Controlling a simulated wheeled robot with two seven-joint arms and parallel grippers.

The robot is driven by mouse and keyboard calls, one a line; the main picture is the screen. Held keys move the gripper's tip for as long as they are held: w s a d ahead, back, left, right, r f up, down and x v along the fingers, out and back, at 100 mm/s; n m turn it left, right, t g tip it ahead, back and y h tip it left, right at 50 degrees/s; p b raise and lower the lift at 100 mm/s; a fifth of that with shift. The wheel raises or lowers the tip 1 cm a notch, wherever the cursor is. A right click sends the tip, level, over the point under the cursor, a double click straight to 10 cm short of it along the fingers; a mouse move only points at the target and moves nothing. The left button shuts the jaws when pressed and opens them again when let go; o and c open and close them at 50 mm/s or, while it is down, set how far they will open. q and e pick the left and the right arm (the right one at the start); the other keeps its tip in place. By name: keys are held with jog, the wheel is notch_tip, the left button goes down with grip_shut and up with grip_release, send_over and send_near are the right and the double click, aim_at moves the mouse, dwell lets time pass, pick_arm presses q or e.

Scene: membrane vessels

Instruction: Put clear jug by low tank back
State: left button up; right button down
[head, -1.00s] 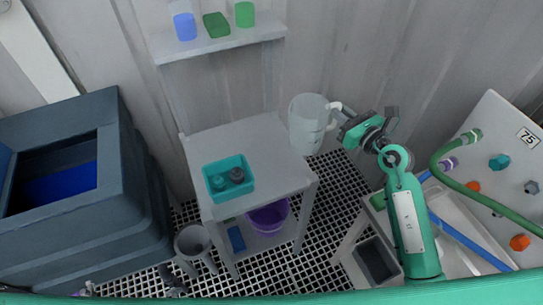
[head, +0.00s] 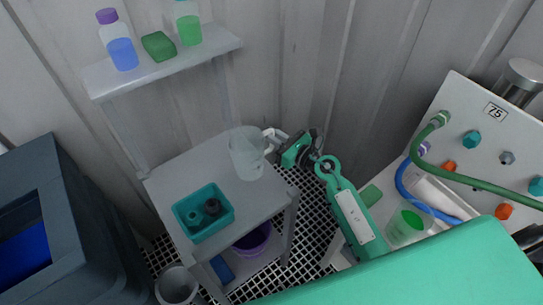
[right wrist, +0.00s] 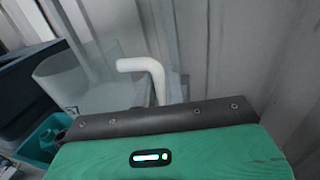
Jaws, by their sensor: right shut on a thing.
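The clear jug (head: 247,155) is see-through with a white handle (head: 272,137) on its right side. It is upright over the back right part of the grey shelf stand's top (head: 188,162); I cannot tell whether it touches the surface. My right gripper (head: 282,143) is shut on the jug's handle. In the right wrist view the jug (right wrist: 85,85) and its white handle (right wrist: 150,72) show just beyond the gripper. The low tank may be the dark tank (head: 85,200) at the left. My left gripper is not in view.
A teal tray (head: 180,216) with dark fittings sits at the stand's front left. Bottles and a green block (head: 158,46) stand on the upper shelf (head: 100,85). A purple bowl (head: 262,238) is below. A panel with hoses (head: 470,130) stands at right.

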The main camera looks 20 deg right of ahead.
notch_tip(320, 180, down, 2)
jog(key=shift+f, duration=0.1)
jog(key=shift+f+b, duration=0.3)
jog(key=shift+f, duration=0.25)
notch_tip(320, 180, down, 4)
jog(key=shift+f+b, duration=0.1)
jog(key=shift+b, duration=0.35)
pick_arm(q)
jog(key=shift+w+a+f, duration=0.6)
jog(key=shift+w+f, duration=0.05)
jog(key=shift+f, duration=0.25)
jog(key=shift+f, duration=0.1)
pick_arm(e)
jog(key=shift+f, duration=0.1)
jog(key=shift+f, duration=0.15)
jog(key=c, duration=1.5)
grip_release()
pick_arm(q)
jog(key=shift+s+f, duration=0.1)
